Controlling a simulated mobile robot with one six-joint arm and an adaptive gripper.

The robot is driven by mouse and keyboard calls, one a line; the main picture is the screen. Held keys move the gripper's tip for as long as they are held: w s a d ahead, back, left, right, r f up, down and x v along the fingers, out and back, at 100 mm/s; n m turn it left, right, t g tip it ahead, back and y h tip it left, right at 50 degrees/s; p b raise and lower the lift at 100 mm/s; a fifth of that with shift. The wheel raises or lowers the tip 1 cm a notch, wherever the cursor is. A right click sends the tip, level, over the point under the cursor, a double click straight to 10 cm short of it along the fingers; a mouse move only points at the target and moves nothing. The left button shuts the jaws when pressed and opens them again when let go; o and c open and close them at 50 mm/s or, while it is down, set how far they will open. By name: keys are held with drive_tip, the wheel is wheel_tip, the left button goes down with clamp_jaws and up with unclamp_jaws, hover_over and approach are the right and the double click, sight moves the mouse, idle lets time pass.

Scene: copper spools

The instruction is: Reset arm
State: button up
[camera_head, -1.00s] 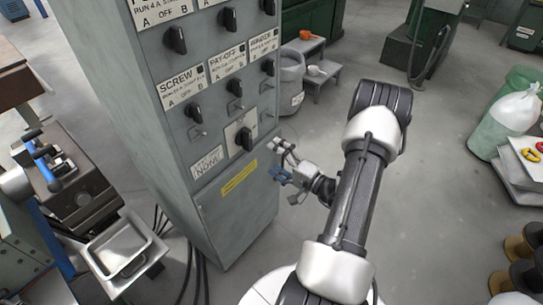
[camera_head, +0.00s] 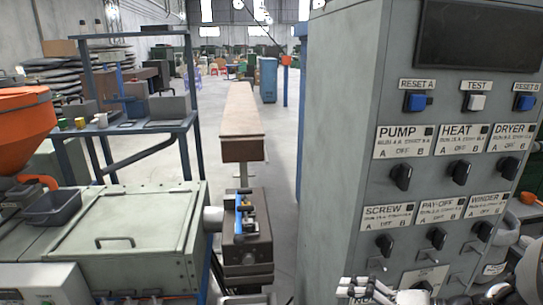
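My gripper (camera_head: 385,292) shows at the bottom edge of the head view, in front of the lower part of the grey control cabinet (camera_head: 345,150). Most of it is cut off by the frame, and I cannot tell whether its fingers are open or whether they touch the cabinet. A white part of my arm (camera_head: 530,275) shows at the lower right edge. The cabinet carries labelled black knobs, among them the pump knob (camera_head: 401,176) and the screw knob (camera_head: 385,244). Above them are blue reset buttons and a white test button (camera_head: 475,102).
A machine with a grey lidded box (camera_head: 130,240) and an orange hopper (camera_head: 25,130) stands at the left. A small unit with a blue handle (camera_head: 246,225) stands beside it. A long brown bench (camera_head: 241,125) runs back through the middle. Open floor (camera_head: 285,140) lies beside the bench.

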drive_tip(key=s+a+r+n+g+h, duration=0.3)
drive_tip(key=s+a+n+g+h, duration=0.15)
drive_tip(key=s+a, duration=0.5)
drive_tip(key=s+d+r+n+t+h, duration=0.2)
drive_tip(key=s+d+r+t+h, duration=0.1)
drive_tip(key=s+d+r+h, duration=0.1)
drive_tip(key=shift+s+d+r+h, duration=0.25)
drive_tip(key=shift+s+d+h, duration=0.5)
drive_tip(key=shift+s+h, duration=0.65)
drive_tip(key=shift+w+h, duration=0.25)
